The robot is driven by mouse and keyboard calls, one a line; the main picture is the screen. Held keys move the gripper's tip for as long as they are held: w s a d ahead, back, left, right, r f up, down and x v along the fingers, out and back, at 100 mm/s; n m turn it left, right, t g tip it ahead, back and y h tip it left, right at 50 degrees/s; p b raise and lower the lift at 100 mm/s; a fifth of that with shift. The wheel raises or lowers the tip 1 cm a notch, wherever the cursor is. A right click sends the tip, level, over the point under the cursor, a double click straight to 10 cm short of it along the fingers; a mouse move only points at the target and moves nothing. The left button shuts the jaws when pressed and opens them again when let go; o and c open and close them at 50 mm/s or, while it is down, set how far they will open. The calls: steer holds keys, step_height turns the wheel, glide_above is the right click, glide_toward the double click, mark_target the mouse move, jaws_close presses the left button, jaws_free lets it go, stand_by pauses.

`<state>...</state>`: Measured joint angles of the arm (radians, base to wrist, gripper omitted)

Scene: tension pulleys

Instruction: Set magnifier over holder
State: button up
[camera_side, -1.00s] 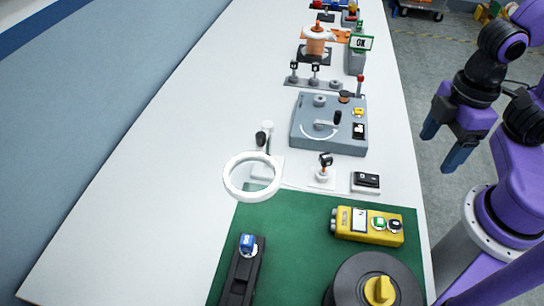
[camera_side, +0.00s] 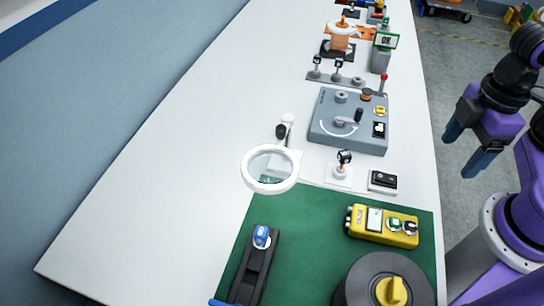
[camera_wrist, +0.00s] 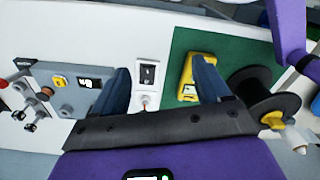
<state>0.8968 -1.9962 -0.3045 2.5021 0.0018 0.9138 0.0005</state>
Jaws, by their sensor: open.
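The magnifier, a white ring with a clear lens (camera_side: 270,187), stands out from a white stand with a black knob (camera_side: 281,131). In the side view its ring overlaps the upper left corner of the green mat. A black slotted fixture (camera_side: 253,275) with a blue-topped piece (camera_side: 261,236) lies below it at the mat's left edge. It may be the holder, but I cannot tell for sure. The ring is not over the blue-topped piece in this view. My gripper (camera_side: 466,148) is open and empty, right of the table and away from the magnifier. Its spread fingers show in the wrist view (camera_wrist: 163,88).
A yellow button box (camera_side: 383,226) and a dark spool with a yellow knob (camera_side: 360,285) sit on the green mat (camera_side: 310,225). A small white switch (camera_side: 340,174), a black rocker switch (camera_side: 383,181) and a grey panel (camera_side: 330,115) stand behind. The table's left side is clear.

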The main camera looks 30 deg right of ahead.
steer(key=shift+w+a, duration=0.1)
steer(key=c, duration=0.6)
step_height(320, 180, up, 18)
steer(key=m, duration=0.8)
glide_above(281, 127)
step_height(281, 127, down, 18)
steer(key=shift+r, duration=0.25)
jaws_close()
